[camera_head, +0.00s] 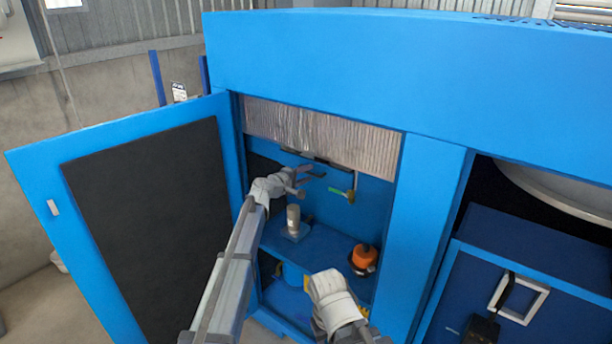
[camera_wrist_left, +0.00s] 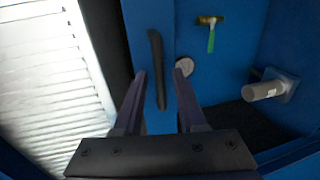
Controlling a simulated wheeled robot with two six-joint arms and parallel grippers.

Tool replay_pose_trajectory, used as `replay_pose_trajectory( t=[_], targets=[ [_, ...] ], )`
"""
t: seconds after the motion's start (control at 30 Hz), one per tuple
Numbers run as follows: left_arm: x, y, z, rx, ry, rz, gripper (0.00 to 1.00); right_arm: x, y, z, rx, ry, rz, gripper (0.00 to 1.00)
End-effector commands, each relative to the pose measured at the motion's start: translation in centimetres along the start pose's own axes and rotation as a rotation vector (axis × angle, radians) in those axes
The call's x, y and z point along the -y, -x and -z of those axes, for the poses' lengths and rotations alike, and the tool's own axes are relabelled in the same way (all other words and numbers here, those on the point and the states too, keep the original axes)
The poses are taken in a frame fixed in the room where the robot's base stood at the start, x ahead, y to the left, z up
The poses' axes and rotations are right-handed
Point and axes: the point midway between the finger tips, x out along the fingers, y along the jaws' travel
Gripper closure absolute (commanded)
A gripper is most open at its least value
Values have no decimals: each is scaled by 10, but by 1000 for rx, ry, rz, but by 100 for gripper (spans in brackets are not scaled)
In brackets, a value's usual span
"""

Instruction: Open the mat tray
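The mat tray front is a narrow blue panel (camera_wrist_left: 138,28) with a dark bar handle (camera_wrist_left: 156,50), below the pale pleated mat (camera_head: 320,132) inside the open blue cabinet. The mat also shows at the left of the left wrist view (camera_wrist_left: 45,80). My left gripper (camera_head: 304,180) is inside the cabinet opening at the handle. Its two fingers are apart in the left wrist view (camera_wrist_left: 160,72), with the handle showing between them; contact cannot be told. My right wrist shows low in the head view; its fingers are hidden.
The cabinet door (camera_head: 225,150) stands open at the left. A blue post (camera_head: 430,225) bounds the opening on the right.

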Motion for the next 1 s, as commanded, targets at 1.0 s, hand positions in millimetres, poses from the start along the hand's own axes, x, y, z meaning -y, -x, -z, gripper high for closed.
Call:
replay_pose_trajectory(
  t=[1.0],
  targets=[
    [0,0,0,1,0,0,100,0,0,0,0,0,0,50]
  ],
)
